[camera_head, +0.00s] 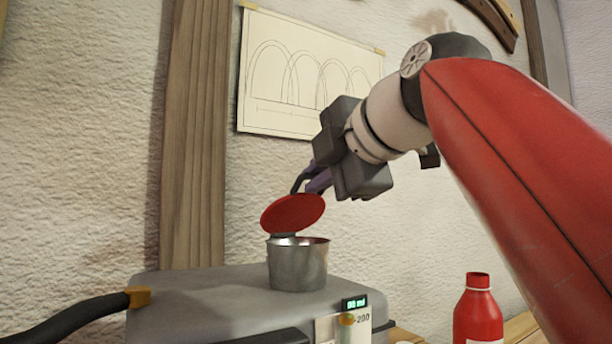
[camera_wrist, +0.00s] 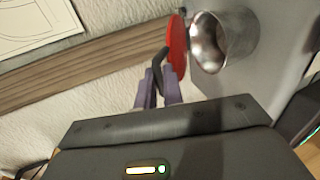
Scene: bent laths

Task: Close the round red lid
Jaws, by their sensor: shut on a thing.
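The round red lid (camera_head: 292,213) stands raised and tilted above a metal pot (camera_head: 298,265) on a grey box-shaped machine. The lid's lower edge is near the pot's rim, and the pot's mouth is open. In the wrist view the lid (camera_wrist: 177,48) shows nearly edge-on beside the pot (camera_wrist: 225,40), whose empty-looking inside is visible. My gripper (camera_head: 314,180) is above the lid. In the wrist view its purple fingers (camera_wrist: 158,78) are shut on a dark bent handle (camera_wrist: 157,66) that reaches to the lid. The exact joint of handle and lid is unclear.
The grey machine (camera_head: 215,300) has a green display (camera_head: 355,303) and a thick black hose (camera_head: 75,317) at left. A red bottle (camera_head: 478,310) stands at lower right. The wall behind carries a wooden post (camera_head: 194,140) and a pinned drawing (camera_head: 300,75).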

